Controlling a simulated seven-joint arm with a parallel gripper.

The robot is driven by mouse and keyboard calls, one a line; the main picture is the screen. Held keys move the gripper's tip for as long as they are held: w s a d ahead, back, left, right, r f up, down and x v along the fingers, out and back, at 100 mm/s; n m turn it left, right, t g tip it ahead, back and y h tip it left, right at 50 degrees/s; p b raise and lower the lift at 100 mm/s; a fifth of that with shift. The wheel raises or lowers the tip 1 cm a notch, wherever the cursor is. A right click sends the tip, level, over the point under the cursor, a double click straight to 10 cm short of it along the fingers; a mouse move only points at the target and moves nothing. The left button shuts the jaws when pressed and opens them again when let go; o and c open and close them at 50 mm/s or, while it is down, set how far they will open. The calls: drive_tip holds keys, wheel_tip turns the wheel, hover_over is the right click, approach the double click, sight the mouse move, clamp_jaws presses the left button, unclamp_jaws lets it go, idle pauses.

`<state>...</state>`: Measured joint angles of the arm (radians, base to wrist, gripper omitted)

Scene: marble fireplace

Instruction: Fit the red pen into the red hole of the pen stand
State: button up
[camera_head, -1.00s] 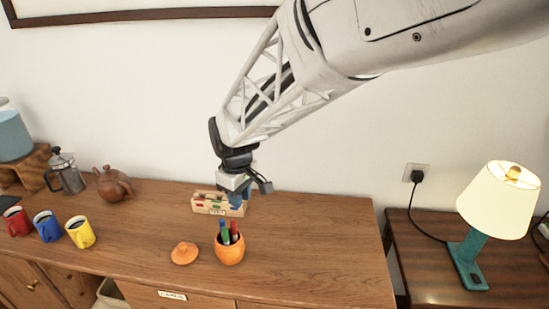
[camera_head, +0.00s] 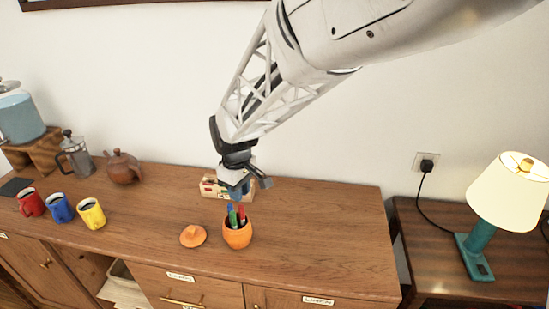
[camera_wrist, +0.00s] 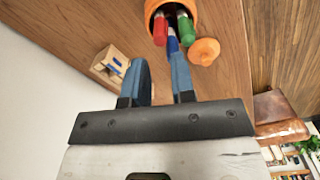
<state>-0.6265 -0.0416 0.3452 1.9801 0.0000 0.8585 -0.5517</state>
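The red pen (camera_wrist: 160,29) stands with a green pen (camera_wrist: 186,26) and a blue pen (camera_wrist: 172,42) in a round orange pot (camera_head: 237,238). The red pen also shows in the head view (camera_head: 242,212). The wooden pen stand (camera_head: 211,189) sits behind the pot, partly hidden by my gripper; it also shows left of my fingers in the wrist view (camera_wrist: 104,66). Its red hole cannot be made out clearly. My gripper (camera_wrist: 158,60) has its blue fingers apart with nothing between them. It is just behind and above the pot, close to the pens.
An orange lid (camera_head: 193,236) lies left of the pot. Red (camera_head: 31,203), blue (camera_head: 60,209) and yellow (camera_head: 91,215) mugs, a French press (camera_head: 76,157) and a brown teapot (camera_head: 123,168) stand farther left. The cabinet top right of the pot is clear.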

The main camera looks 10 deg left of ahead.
sight(241, 205)
drive_tip(key=shift+f, duration=0.1)
drive_tip(key=shift+f, duration=2.55)
clamp_jaws()
